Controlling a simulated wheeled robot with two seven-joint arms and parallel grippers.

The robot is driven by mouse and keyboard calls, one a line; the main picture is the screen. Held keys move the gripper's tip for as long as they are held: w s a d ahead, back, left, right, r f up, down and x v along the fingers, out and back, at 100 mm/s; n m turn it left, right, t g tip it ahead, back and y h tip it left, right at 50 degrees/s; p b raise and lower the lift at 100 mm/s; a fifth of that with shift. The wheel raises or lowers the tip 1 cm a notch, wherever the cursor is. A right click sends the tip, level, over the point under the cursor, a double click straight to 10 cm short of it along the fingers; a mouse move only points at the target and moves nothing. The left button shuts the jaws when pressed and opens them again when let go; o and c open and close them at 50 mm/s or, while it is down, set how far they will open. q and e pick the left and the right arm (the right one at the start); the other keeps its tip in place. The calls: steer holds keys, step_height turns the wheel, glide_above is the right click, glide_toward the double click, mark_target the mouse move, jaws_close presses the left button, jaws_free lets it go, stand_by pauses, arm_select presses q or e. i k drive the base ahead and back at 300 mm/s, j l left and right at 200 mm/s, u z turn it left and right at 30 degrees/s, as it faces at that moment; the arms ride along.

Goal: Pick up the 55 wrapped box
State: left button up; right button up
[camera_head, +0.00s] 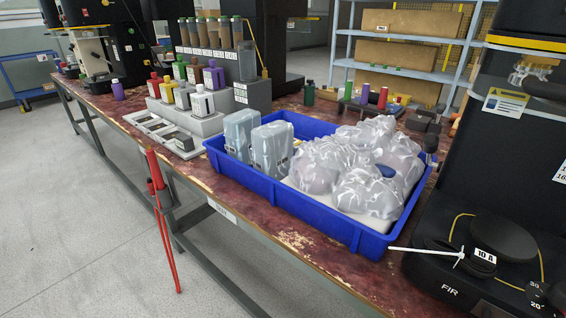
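A blue tray (305,205) sits on the worn red-brown workbench. Two box-like packages in cloudy wrap stand upright side by side at its left end: one wrapped box (239,133) at the back left and another wrapped box (271,148) beside it. I cannot read a number 55 on either. Several rounded bundles in clear wrap (368,193) fill the right part of the tray over a pale base. Neither of my grippers is in view.
A grey stepped rack (197,118) with several small bottles stands left of the tray. A black machine with a round dial (484,237) stands at the right. The floor (80,200) at left is clear.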

mark_target(272, 149)
steer(key=i+j+z, duration=0.4)
steer(key=j, duration=0.2)
steer(key=i+j+z, duration=0.15)
steer(key=j+z, duration=0.2)
steer(key=j, duration=0.3)
steer(key=i+j+z, duration=0.1)
steer(key=j+z, duration=0.3)
steer(key=j, duration=0.3)
steer(key=j+z, duration=0.35)
steer(key=j, duration=0.35)
steer(key=j+z, duration=0.4)
steer(key=j, duration=0.35)
steer(key=k+j+z, duration=0.2)
steer(key=j+z, duration=0.15)
steer(key=j, duration=0.35)
steer(key=k+j+z, duration=0.25)
steer(key=j+z, duration=0.15)
steer(key=j, duration=0.3)
steer(key=k+j+z, duration=0.35)
steer(key=j, duration=0.2)
